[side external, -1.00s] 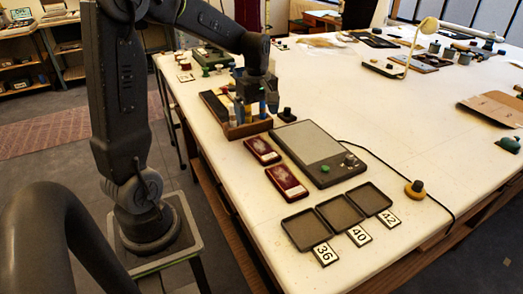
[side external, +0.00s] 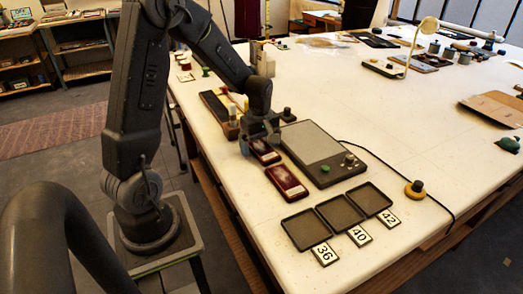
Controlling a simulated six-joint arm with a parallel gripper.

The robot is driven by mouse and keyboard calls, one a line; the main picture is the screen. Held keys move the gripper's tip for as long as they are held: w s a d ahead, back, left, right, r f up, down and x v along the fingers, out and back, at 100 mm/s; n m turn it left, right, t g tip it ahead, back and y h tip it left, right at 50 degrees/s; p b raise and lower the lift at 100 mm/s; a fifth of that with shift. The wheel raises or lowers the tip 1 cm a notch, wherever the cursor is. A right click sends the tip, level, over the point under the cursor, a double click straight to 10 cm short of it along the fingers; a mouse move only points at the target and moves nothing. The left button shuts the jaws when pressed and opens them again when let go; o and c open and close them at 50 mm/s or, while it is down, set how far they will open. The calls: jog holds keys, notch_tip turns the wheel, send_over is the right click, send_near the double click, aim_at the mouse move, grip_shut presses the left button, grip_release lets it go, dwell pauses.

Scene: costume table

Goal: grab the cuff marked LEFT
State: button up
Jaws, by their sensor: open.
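Two dark red boxes with pale contents lie in a row left of the grey panel. The far red box (side external: 266,157) is partly hidden by my gripper (side external: 260,146). The near red box (side external: 287,183) is in full view. My gripper is open, pointing down at the far red box, with its fingers about at the box's far end. I cannot tell whether they touch it. No LEFT mark can be read, and I cannot tell whether the pale contents are cuffs.
The grey panel (side external: 315,145) lies close on the right. Three dark trays (side external: 341,213) with cards 36, 40 and 42 lie nearer. A long dark tray (side external: 214,106) and a wooden holder (side external: 231,131) are behind my gripper. The table's middle is clear.

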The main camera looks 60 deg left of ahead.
jog(key=c, duration=1.1)
